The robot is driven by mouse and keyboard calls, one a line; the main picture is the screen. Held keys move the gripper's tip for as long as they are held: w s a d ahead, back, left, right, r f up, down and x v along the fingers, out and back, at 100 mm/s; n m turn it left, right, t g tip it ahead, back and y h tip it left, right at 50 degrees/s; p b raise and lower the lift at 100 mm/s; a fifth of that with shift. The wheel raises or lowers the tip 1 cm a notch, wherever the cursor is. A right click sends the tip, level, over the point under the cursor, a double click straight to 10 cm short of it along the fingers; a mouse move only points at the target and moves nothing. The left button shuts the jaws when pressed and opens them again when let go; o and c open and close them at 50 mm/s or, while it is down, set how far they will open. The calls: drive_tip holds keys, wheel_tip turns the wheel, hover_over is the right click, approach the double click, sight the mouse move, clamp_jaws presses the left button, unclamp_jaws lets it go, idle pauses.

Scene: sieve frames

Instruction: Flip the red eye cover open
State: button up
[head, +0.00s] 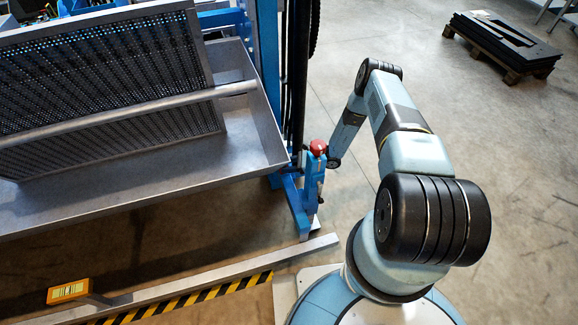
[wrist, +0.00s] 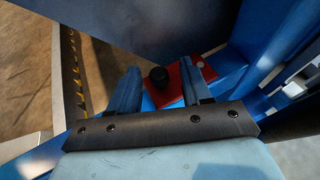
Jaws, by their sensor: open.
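The red eye cover (wrist: 190,76) shows in the wrist view as a flat red plate on a blue frame, with a black round knob (wrist: 159,77) at its left. In the head view a red part (head: 318,146) sits on top of the blue post, beside the end of my arm. My gripper (wrist: 158,66) is open, its two blue fingers apart. In the picture the knob and part of the red plate lie between the fingers; the right finger hides some of the plate. I cannot tell whether a finger touches it.
A grey tray with a perforated sieve panel (head: 110,75) stands at the left in the head view. The blue machine frame (head: 268,70) rises close to my arm. A yellow-black striped edge (head: 180,302) runs along the front. A pallet of dark plates (head: 505,42) lies far right; open floor is between.

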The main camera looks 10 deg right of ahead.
drive_tip(key=shift+a, duration=0.15)
drive_tip(key=c, duration=0.9)
drive_tip(key=shift+w, duration=0.1)
